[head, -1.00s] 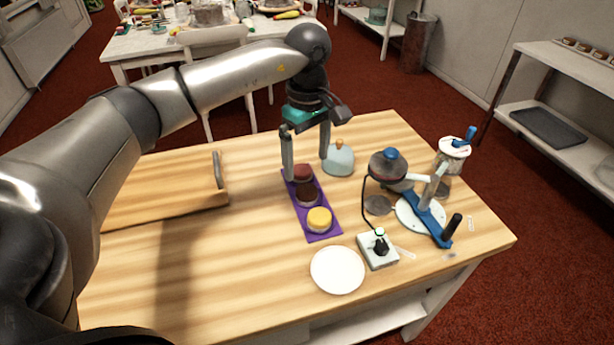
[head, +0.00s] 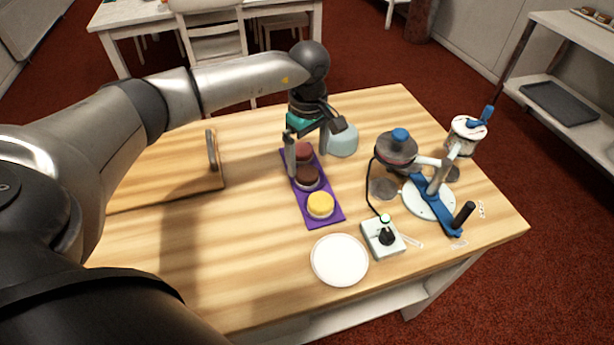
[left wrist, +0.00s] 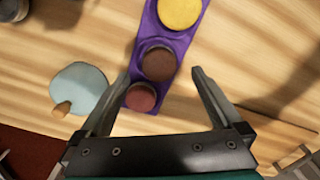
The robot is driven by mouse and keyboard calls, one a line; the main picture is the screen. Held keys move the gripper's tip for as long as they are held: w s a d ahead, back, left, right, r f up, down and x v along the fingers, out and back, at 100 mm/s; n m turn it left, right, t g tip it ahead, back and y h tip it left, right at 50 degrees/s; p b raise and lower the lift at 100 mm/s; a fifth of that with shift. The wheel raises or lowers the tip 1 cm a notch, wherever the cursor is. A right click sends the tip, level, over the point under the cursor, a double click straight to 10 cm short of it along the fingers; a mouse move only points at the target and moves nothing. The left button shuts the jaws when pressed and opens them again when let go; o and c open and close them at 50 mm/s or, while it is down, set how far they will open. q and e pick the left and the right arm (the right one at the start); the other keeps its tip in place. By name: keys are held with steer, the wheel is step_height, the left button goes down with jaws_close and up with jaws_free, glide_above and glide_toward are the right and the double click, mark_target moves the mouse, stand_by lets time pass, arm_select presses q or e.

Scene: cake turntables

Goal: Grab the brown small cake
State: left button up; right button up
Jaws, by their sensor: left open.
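The brown small cake (head: 307,180) sits in the middle of a purple tray (head: 328,222). It stands between a reddish-brown cake (head: 303,150) behind it and a yellow cake (head: 320,205) in front. My left gripper (head: 307,160) is open, with its fingers pointing down above the tray. In the left wrist view, the brown cake (left wrist: 160,63) appears between the fingertips of my left gripper (left wrist: 161,73). The fingers do not visibly touch it. The reddish cake (left wrist: 140,97) is nearer the palm in that view. My right gripper is not in view.
A glass dome (head: 343,141) stands right of the gripper. A blue-and-white turntable device (head: 436,197), a control box (head: 383,237) and a white plate (head: 339,260) are to the right and front. A wooden board (head: 165,175) lies left. The table's front left is clear.

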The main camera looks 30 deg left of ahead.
mark_target(307, 172)
arm_select(q)
step_height(307, 172, down, 5)
steer(key=shift+w+a+f+b, duration=0.1)
steer(key=shift+w+a+b, duration=0.05)
steer(key=shift+b, duration=0.25)
steer(key=c, duration=1.3)
